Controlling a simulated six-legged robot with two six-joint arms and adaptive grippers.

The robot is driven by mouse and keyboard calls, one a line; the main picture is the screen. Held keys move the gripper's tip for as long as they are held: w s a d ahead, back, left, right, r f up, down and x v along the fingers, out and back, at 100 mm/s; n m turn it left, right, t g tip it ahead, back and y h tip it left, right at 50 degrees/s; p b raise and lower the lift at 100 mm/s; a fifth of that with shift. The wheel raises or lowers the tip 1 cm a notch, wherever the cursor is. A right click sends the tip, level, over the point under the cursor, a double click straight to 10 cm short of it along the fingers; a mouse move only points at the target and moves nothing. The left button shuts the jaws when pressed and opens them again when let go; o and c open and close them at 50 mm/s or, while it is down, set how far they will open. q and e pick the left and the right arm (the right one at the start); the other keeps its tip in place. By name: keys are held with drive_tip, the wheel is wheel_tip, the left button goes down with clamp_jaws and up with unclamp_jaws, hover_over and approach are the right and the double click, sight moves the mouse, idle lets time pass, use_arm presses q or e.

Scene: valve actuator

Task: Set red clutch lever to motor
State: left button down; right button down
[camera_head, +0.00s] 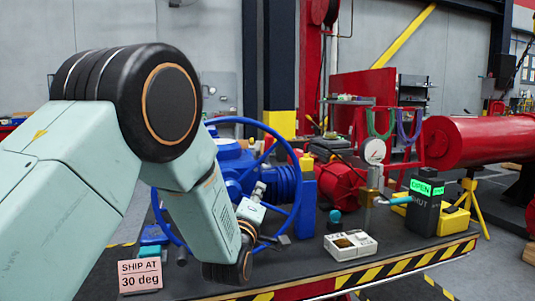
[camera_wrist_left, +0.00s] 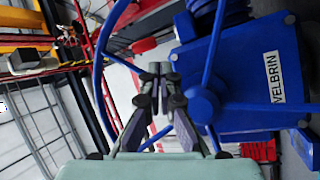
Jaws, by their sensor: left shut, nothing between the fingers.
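The blue valve actuator (camera_head: 232,160) with its large blue handwheel (camera_head: 296,165) stands on the bench, partly hidden behind my left arm. My left gripper (camera_head: 259,190) is among the wheel's spokes in the head view. In the left wrist view its fingers (camera_wrist_left: 160,72) are shut and empty, beside the blue hub and spokes (camera_wrist_left: 203,104). A red rounded piece (camera_wrist_left: 143,46), perhaps the red clutch lever's grip, shows just beyond and left of the fingertips; I cannot tell whether they touch. No red clutch lever is clear in the head view. My right gripper is out of view.
The bench (camera_head: 400,263) has a striped edge and holds a white box (camera_head: 350,244), a pressure gauge (camera_head: 374,151) and a black OPEN/SHUT indicator (camera_head: 424,205). A SHIP AT 30 deg sign (camera_head: 140,275) stands at the front left. The wheel rim (camera_wrist_left: 98,70) and spokes surround the gripper closely.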

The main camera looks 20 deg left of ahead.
use_arm(q)
drive_tip(key=r+n, duration=0.1)
drive_tip(key=r+n+t, duration=0.1)
drive_tip(key=n, duration=0.1)
drive_tip(key=shift+s+a+r+n, duration=0.2)
drive_tip(key=shift+r+n, duration=0.1)
drive_tip(key=shift+w+a+f, duration=0.1)
